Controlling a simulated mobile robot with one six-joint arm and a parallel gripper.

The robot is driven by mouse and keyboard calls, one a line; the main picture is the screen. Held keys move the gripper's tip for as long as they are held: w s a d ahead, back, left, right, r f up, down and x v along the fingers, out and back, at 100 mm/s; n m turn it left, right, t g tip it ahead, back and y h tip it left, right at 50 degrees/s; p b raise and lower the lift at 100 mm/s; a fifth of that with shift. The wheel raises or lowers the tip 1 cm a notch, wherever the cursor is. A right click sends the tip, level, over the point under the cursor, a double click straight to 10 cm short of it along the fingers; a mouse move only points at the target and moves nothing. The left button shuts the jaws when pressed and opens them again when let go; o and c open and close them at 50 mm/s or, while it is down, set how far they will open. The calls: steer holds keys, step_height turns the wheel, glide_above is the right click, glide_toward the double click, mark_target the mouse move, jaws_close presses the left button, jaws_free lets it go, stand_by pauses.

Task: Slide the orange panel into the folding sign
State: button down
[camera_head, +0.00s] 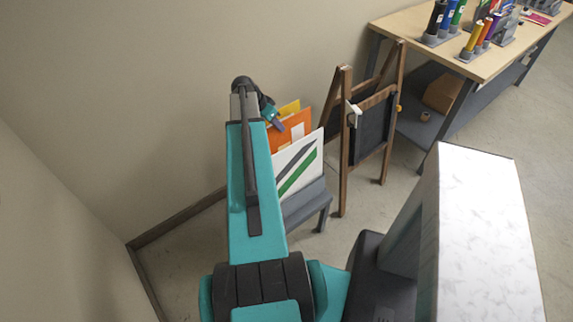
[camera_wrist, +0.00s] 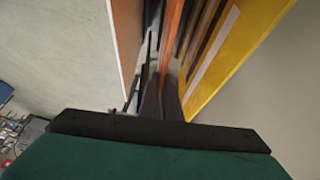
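The orange panel (camera_head: 300,122) stands upright in a grey rack, behind a white panel with green and dark stripes. In the wrist view the orange panel (camera_wrist: 173,35) shows edge-on. My gripper (camera_head: 279,125) is at the orange panel's upper left edge. In the wrist view my gripper's fingers (camera_wrist: 158,85) reach to that edge, which runs down between them. I cannot tell whether they are closed on it. The folding sign (camera_head: 375,115), a brown wooden A-frame with dark boards, stands open on the floor to the right of the rack.
The white striped panel (camera_head: 297,165) stands in front in the grey rack (camera_head: 305,203). A yellow panel (camera_head: 289,108) stands behind the orange one and shows close on the right in the wrist view (camera_wrist: 235,50). The wall is close behind. A workbench (camera_head: 400,22) with coloured rolls stands at the upper right.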

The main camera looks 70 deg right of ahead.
step_height(320, 180, up, 12)
steer(key=w+p, duration=0.1)
steer(key=p, duration=0.3)
steer(key=shift+d, duration=0.35)
stand_by(0.9)
steer(key=shift+f, duration=0.1)
